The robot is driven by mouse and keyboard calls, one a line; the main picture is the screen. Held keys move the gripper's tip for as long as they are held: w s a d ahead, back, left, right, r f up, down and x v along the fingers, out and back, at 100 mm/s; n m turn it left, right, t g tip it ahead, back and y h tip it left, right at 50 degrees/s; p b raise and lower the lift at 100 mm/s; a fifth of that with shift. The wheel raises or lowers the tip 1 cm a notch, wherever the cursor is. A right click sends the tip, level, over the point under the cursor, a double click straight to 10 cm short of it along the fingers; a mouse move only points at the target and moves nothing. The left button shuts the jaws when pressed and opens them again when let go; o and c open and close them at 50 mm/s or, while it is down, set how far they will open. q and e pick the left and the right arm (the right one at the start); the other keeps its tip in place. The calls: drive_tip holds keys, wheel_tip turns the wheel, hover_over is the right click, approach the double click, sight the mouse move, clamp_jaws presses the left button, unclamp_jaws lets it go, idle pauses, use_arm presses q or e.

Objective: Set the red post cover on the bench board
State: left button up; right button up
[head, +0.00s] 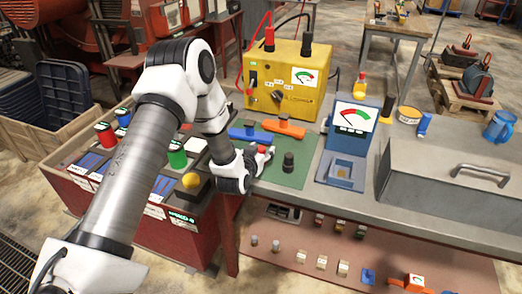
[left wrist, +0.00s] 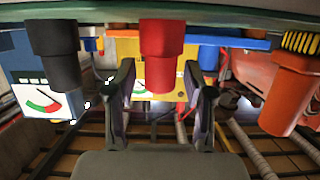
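The red post cover (head: 262,149) stands upright on the green bench board (head: 290,176), beside a black cover (head: 288,162). My left gripper (head: 258,160) is low over the board, at the red cover. In the left wrist view, which is upside down, the red cover (left wrist: 160,60) lies between the two fingers of my left gripper (left wrist: 160,80), with a gap on each side. The fingers are apart and hold nothing. The black cover (left wrist: 52,50) is outside the fingers. My right gripper is not in view.
A yellow instrument case (head: 285,85) stands behind the board, with blue (head: 247,133) and orange (head: 283,127) handles before it. A blue meter (head: 350,140) is right of the board. A grey metal box (head: 450,185) fills the right of the bench.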

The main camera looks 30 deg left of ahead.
use_arm(q)
drive_tip(key=shift+r, duration=0.1)
drive_tip(key=shift+s+r, duration=0.1)
drive_tip(key=shift+r, duration=0.05)
drive_tip(key=b+v, duration=0.1)
drive_tip(key=v, duration=1.1)
drive_tip(key=s+d+f+m+g+h, duration=0.1)
drive_tip(key=s+d+f+g, duration=0.25)
drive_tip(key=f, duration=0.35)
drive_tip(key=s+d+f+m+g+h, duration=0.1)
drive_tip(key=s+d+f+g+h, duration=0.15)
drive_tip(key=s+f, duration=0.35)
drive_tip(key=s+d+f+g, duration=0.3)
drive_tip(key=s+f, duration=0.3)
drive_tip(key=s, duration=0.2)
drive_tip(key=s+d+f+g, duration=0.3)
drive_tip(key=s+f+g, duration=0.2)
drive_tip(key=s, duration=0.4)
drive_tip(key=shift+s+f, duration=0.3)
drive_tip(key=shift+f, duration=0.15)
